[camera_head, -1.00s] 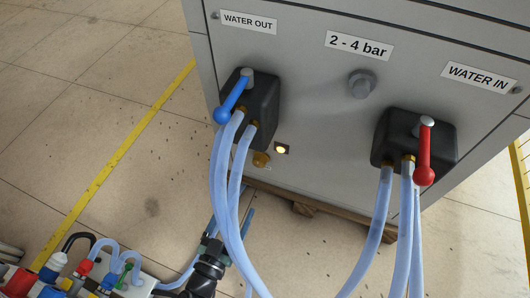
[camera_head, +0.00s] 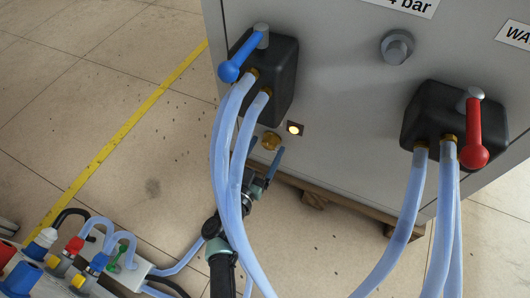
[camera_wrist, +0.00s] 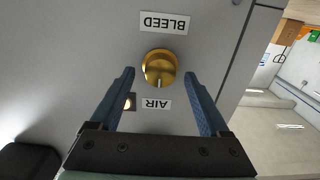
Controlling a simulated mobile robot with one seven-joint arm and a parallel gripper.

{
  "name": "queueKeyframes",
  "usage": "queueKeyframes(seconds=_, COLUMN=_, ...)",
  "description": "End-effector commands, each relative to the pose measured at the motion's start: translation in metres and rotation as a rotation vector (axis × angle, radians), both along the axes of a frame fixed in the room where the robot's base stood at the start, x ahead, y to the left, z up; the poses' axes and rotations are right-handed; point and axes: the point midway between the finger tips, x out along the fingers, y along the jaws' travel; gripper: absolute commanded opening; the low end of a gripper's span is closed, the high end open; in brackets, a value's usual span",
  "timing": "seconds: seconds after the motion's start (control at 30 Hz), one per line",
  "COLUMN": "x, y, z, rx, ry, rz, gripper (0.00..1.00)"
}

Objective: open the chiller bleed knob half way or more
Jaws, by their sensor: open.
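The bleed knob is a round brass knob (camera_wrist: 159,66) on the grey chiller panel, between the upside-down BLEED and AIR labels in the wrist view. A small pin or slot mark on it points toward the AIR label. In the head view the brass knob (camera_head: 270,141) sits low on the panel, left of the middle. My gripper (camera_wrist: 160,73) is open, with its blue fingers on either side of the knob in the picture; I cannot tell whether they touch it. In the head view my gripper (camera_head: 268,160) is just below the knob, partly behind the hoses.
A lit yellow indicator (camera_head: 295,129) is beside the knob. Pale blue hoses (camera_head: 228,165) hang from the left black valve block (camera_head: 283,80) in front of my arm. A blue lever (camera_head: 240,60) and a red lever (camera_head: 474,130) stick out. A fittings panel (camera_head: 150,275) is lower left.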

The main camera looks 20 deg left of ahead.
Motion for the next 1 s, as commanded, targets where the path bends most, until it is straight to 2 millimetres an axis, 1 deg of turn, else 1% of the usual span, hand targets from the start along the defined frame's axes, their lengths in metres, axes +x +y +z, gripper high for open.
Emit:
queueKeyframes(seconds=0.3, x=0.0026, y=0.0, z=0.001, rx=0.0, ry=0.0, rz=0.0, gripper=0.8)
queueKeyframes(seconds=0.37, x=0.0025, y=0.0, z=0.0009, rx=0.001, ry=0.0, rz=0.0, gripper=0.69)
queueKeyframes(seconds=0.4, x=0.0025, y=0.0, z=0.0009, rx=0.001, ry=0.0, rz=0.0, gripper=0.62)
queueKeyframes(seconds=0.47, x=0.0024, y=0.0, z=0.0008, rx=0.0, ry=0.0, rz=0.0, gripper=0.51)
queueKeyframes(seconds=0.5, x=0.0024, y=0.0, z=0.0008, rx=0.001, ry=0.0, rz=0.0, gripper=0.44)
queueKeyframes(seconds=0.57, x=0.0023, y=0.0, z=0.0007, rx=0.001, ry=0.0, rz=0.0, gripper=0.33)
queueKeyframes(seconds=0.6, x=0.0023, y=0.0001, z=0.0007, rx=0.0, ry=0.0, rz=0.0, gripper=0.26)
queueKeyframes(seconds=0.73, x=0.0022, y=0.0001, z=0.0006, rx=0.0, ry=0.0, rz=0.0, gripper=0.02)
queueKeyframes(seconds=0.77, x=0.0022, y=0.0001, z=0.0006, rx=0.0, ry=0.0, rz=0.0, gripper=0.0)
queueKeyframes(seconds=1.0, x=0.0022, y=-0.0003, z=0.0006, rx=0.016, ry=-0.001, rz=0.0, gripper=0.0)
